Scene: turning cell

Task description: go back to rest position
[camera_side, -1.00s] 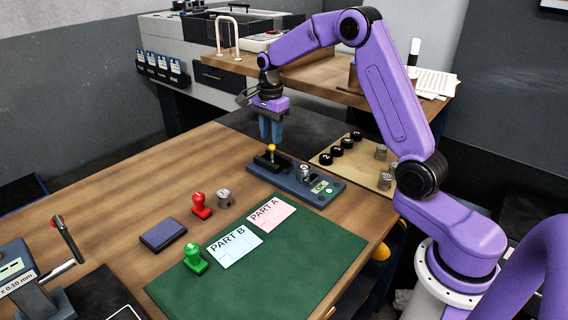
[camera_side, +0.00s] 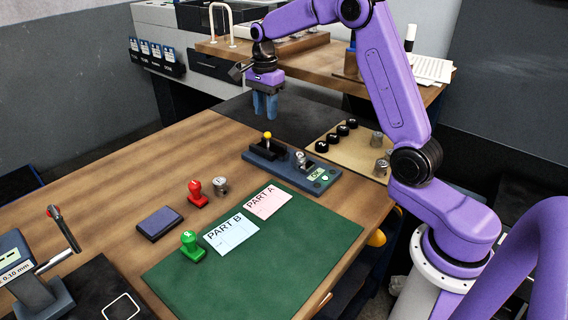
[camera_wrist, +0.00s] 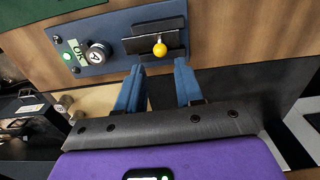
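My gripper (camera_side: 265,106) hangs in the air above the blue gauge station, pointing down. In the wrist view its two blue fingers (camera_wrist: 160,85) stand apart with nothing between them. Below it, the gauge station (camera_side: 288,173) sits on the bench with a yellow-knobbed lever (camera_side: 268,136). A metal part marked A (camera_wrist: 97,54) sits in the station, beside a green display reading OK (camera_side: 315,175). The fingers are clear of the lever and the part.
A tan board (camera_side: 353,160) with black knobs and metal parts lies right of the station. A green mat (camera_side: 295,240) bears PART A and PART B cards. Red (camera_side: 196,194) and green (camera_side: 192,246) stamps, an ink pad (camera_side: 160,224) and another metal part (camera_side: 220,186) stand left.

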